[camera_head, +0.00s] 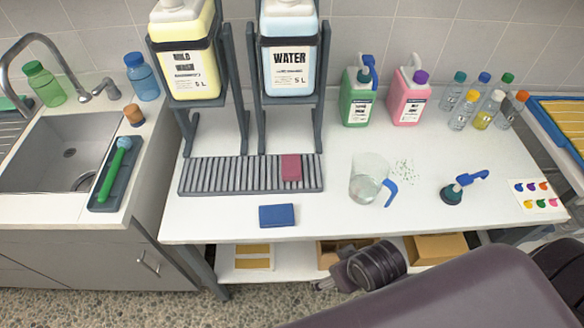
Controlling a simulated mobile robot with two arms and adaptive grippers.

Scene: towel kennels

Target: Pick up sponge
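A blue sponge-like block (276,215) lies flat on the white table near its front edge. A dark red block (291,167), also sponge-like, lies on the right part of the grey slatted rack (225,176). My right gripper (328,276) shows at the lower middle, in front of the table's front edge and below and to the right of the blue block. It is apart from both blocks. Its fingers are small and partly hidden, so their opening is unclear. My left gripper is out of view.
A clear pitcher (368,182) with a blue handle stands right of the blue block. Large jugs (290,55) stand on stands behind the rack. A sink (62,150) is at the left.

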